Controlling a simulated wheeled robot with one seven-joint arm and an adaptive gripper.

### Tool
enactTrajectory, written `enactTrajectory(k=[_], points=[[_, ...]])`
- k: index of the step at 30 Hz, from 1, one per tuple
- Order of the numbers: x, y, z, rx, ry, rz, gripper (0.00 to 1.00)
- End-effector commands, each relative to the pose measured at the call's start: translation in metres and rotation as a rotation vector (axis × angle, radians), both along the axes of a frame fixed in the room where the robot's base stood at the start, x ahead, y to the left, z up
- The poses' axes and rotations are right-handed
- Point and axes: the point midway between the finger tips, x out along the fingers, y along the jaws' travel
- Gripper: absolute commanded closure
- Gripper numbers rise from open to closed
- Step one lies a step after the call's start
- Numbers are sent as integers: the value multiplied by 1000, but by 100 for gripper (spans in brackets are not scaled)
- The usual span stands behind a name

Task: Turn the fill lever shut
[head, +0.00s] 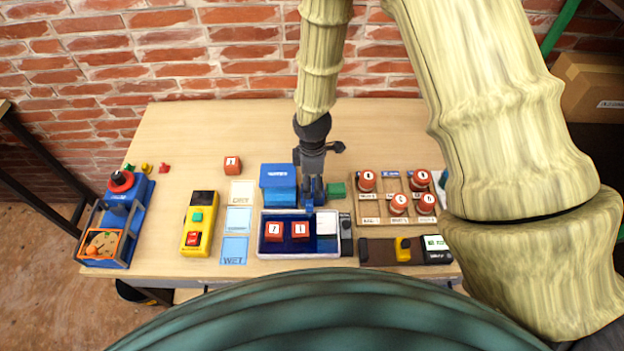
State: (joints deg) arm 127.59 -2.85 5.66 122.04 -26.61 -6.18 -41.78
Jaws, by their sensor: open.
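My gripper (313,198) points down over the back edge of the white-rimmed tray (262,238), just right of the blue box (278,184). It is open, though its fingers are small and partly merge with the blue parts behind them. A small blue upright piece (309,207) shows at the fingertips, at the tray's back rim; it may be the fill lever, but I cannot tell its angle or whether the fingers touch it. The tray has a dark blue inside and holds two red numbered cubes (274,231) (300,230). A dark fitting (346,236) sits at the tray's right end.
A green block (337,189) is close right of my gripper. A board with several red knobs (367,180) stands farther right. A yellow button box (199,224), DRY and WET cards (235,250) and a lone red cube (233,164) are left. The table's back is clear.

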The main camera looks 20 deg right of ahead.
Motion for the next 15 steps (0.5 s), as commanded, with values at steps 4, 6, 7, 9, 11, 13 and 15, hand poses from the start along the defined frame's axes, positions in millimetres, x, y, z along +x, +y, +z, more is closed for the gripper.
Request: enactTrajectory(k=[4, 6, 7, 9, 11, 13, 15], points=[[-1, 0, -5, -1, 1, 0, 34], [0, 0, -6, 0, 1, 0, 34], [0, 0, -6, 0, 0, 0, 34], [0, 0, -7, 0, 0, 0, 34], [0, 0, -7, 0, 0, 0, 34], [0, 0, -7, 0, 0, 0, 34], [0, 0, -7, 0, 0, 0, 43]])
